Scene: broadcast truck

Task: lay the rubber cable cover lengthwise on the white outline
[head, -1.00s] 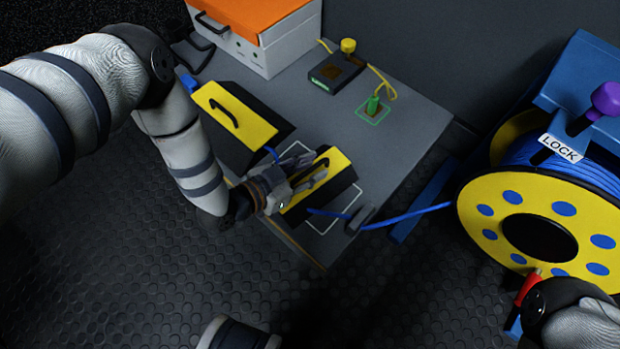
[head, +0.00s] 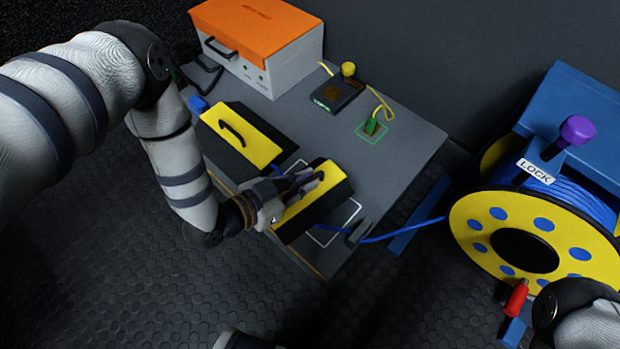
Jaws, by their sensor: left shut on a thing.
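The rubber cable cover (head: 329,174), a black ramp with a yellow top and dark handle, is tilted in the picture over the white outline (head: 345,227). The outline shows at its right and lower edges and a little at its upper left; the cover hides the rest. My left gripper (head: 303,184) is shut on the cover's handle. I cannot tell whether the cover touches the surface. A blue cable (head: 376,240) passes under the cover. My right arm shows at the lower right, but its gripper is out of view.
A similar yellow-and-black cover (head: 252,140) lies just to the upper left. A white box with orange lid (head: 262,45) and a small black device (head: 338,95) stand behind. A green plug (head: 371,126) sits in a green outline. A yellow cable reel (head: 480,225) stands at the right.

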